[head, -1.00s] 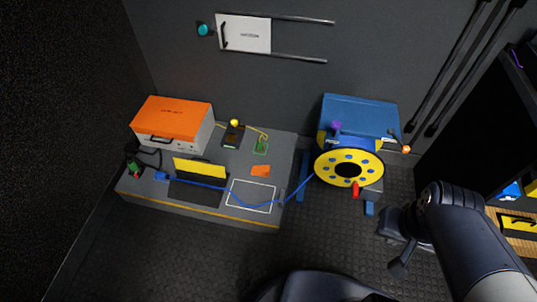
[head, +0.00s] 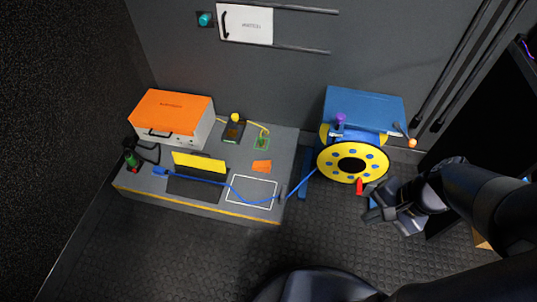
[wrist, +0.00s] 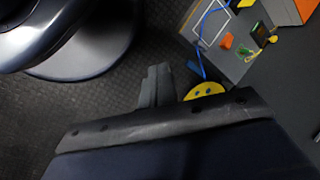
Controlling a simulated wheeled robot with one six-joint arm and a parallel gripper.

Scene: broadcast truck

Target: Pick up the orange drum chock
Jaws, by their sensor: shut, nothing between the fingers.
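The orange drum chock (head: 262,166) is a small orange block. It lies on the grey platform (head: 215,206), just above the white outlined rectangle, and also shows in the wrist view (wrist: 227,40). My gripper (head: 373,212) is shut and empty. It is in front of the yellow cable drum, to the right of the platform and well apart from the chock. In the wrist view my gripper (wrist: 158,75) points toward the floor beside the drum.
The yellow cable drum (head: 325,165) with a red handle (head: 359,186) stands right of the platform, before a blue case (head: 365,107). A blue cable (head: 236,190) runs from it across the platform. An orange-topped box (head: 172,112) sits back left. Dark floor is clear in front.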

